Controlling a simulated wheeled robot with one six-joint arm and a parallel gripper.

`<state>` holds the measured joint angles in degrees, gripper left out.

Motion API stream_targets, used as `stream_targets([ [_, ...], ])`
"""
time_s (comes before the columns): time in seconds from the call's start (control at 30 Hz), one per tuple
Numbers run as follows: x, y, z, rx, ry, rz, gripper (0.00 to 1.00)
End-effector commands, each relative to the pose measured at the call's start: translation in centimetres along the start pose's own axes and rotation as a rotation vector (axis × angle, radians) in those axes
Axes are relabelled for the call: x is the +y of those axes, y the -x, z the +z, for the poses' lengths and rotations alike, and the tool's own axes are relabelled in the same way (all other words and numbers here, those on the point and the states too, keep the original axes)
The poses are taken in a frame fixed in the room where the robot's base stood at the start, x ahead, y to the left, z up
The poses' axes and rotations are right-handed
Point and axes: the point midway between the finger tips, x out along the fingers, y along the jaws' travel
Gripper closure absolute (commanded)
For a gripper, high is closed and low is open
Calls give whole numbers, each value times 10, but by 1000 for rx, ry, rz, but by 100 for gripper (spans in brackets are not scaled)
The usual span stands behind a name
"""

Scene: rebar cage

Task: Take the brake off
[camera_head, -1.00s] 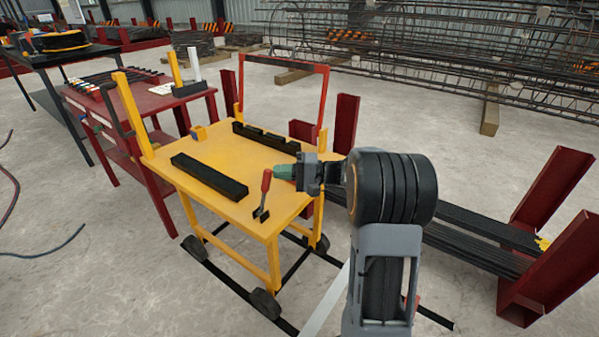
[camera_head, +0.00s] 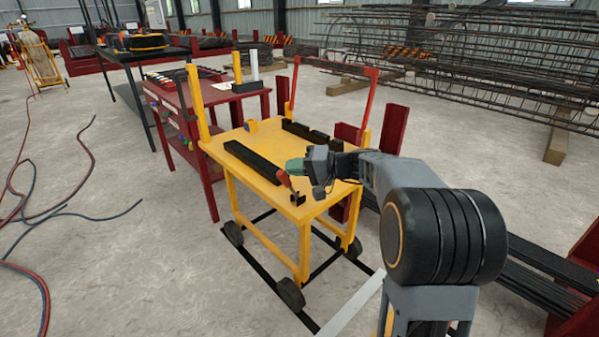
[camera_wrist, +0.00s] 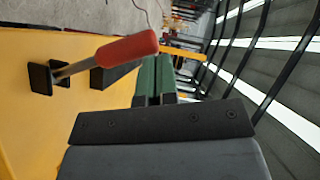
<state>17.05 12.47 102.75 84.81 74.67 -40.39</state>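The brake lever has a red handle (camera_head: 284,179) and a black base (camera_head: 297,198) at the near corner of the yellow cart's top (camera_head: 233,148). It leans to the left in the head view. In the wrist view the red handle (camera_wrist: 128,48) slants across, its end by my fingertips. My gripper (camera_head: 292,166) has green fingers and is just above and beside the handle. In the wrist view the fingers of my gripper (camera_wrist: 156,70) lie together with nothing between them. I cannot tell whether they touch the handle.
Black bars (camera_head: 253,162) lie on the cart's top, and a red frame (camera_head: 335,68) stands at its far end. A red table (camera_head: 170,92) stands behind left. Dark red posts (camera_head: 395,130) and black bars are at the right. Hoses (camera_head: 80,190) lie on the open floor at left.

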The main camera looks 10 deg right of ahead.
Motion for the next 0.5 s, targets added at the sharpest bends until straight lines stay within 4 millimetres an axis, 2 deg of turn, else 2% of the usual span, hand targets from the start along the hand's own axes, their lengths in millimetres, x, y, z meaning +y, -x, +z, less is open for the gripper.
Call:
stream_targets([
  [0.5, 4, -5, 1, 0, -8, 2, 100],
])
